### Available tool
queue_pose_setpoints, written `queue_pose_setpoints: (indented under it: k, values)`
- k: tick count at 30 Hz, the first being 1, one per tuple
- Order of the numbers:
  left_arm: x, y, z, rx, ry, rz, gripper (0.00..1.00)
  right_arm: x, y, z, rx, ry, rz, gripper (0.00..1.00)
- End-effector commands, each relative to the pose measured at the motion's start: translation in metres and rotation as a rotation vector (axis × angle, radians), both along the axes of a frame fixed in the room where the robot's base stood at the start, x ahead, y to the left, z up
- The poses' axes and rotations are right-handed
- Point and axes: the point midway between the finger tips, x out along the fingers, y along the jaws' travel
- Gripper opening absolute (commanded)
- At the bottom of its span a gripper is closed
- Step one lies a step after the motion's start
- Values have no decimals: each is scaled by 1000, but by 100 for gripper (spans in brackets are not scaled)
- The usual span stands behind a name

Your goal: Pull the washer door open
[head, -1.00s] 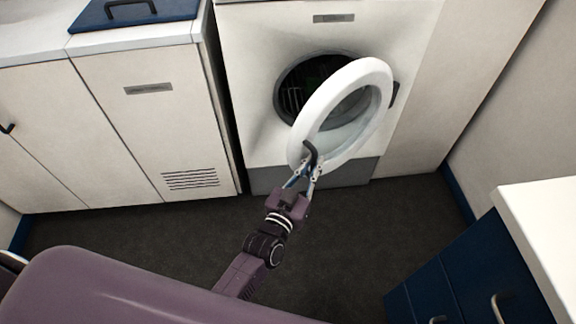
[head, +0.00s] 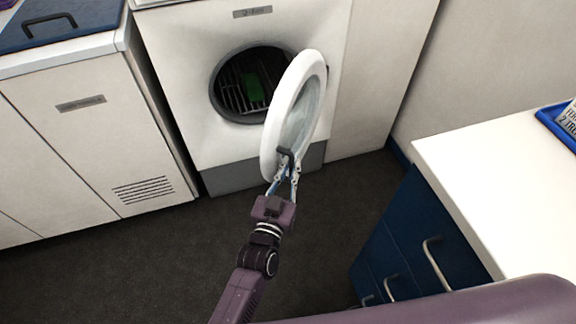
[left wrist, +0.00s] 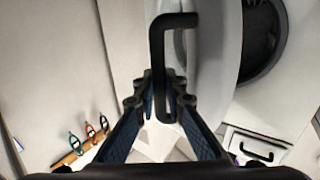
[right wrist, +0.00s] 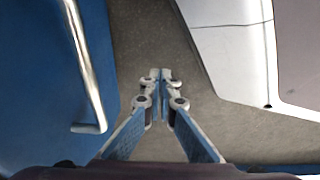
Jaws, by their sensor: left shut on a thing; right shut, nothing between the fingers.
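The white washer (head: 180,90) stands at the back with its round white door (head: 270,135) swung well out on its right-hand side. The drum opening (head: 228,100) is exposed, with a dark rack and something green inside. My left gripper (head: 284,172) is shut on the black door handle (head: 286,153) at the door's lower edge. In the left wrist view the handle (left wrist: 157,60) runs down between the fingers (left wrist: 160,98). My right gripper shows only in the right wrist view (right wrist: 160,75); it is shut and empty, above the dark floor.
A white cabinet (head: 85,140) with a blue lid (head: 35,30) stands left of the washer. At right is a blue drawer unit (head: 410,240) with metal handles, a white top (head: 480,180) and a blue tray (head: 550,125). The dark floor (head: 130,260) between is clear.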

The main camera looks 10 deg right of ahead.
Motion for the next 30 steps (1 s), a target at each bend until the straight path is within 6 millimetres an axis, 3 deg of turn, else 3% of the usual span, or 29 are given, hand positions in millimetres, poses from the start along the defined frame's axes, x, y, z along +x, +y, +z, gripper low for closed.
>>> queue_pose_setpoints:
  k: [2, 3, 5, 16, 30]
  values:
    - [1, -1, 2, 0, -3, 0, 0, 1, 1, 0, 0, -2, 0, 0]
    - [1, 0, 2, 0, -3, 0, 12, 2, 1, 0, 0, -2, 0, 0]
    - [1, 0, 2, 0, -3, 0, 17, 2, 1, 0, 1, -2, 0, 0]
    - [-6, 3, 0, 0, 0, 1, 17, -1, 3, 0, 5, 1, -4, 0]
    - [-87, 37, 0, 0, 1, -1, 17, -1, 1, 0, 2, 1, -2, 0]
